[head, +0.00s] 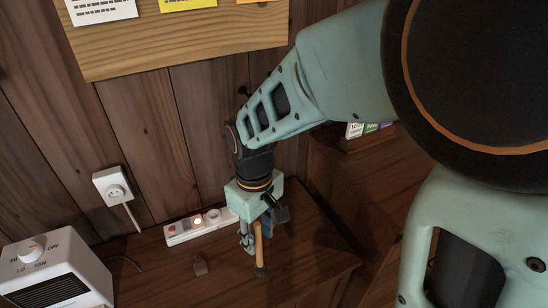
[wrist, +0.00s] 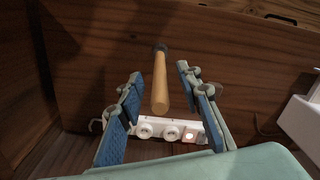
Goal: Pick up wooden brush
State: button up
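The wooden brush shows as a light brown handle with a dark end, in the head view (head: 259,246) and the wrist view (wrist: 160,88). It is at the dark wooden table (head: 225,282), below my gripper (head: 262,236). In the wrist view my gripper (wrist: 160,72) is open, with one blue-padded finger on each side of the handle. Gaps show between the handle and both fingers. The gripper partly hides the brush in the head view. I cannot tell whether the brush stands or lies.
A white power strip (head: 184,231) lies on the table by the wall. A white heater (head: 55,270) stands at the far left. A wall outlet (head: 114,190) has a cable. Open tabletop shows in front.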

aim_at(259, 249)
notch_tip(259, 249, down, 6)
jog(key=shift+w+a+r+b, duration=0.1)
jog(key=shift+b, duration=0.25)
grip_shut()
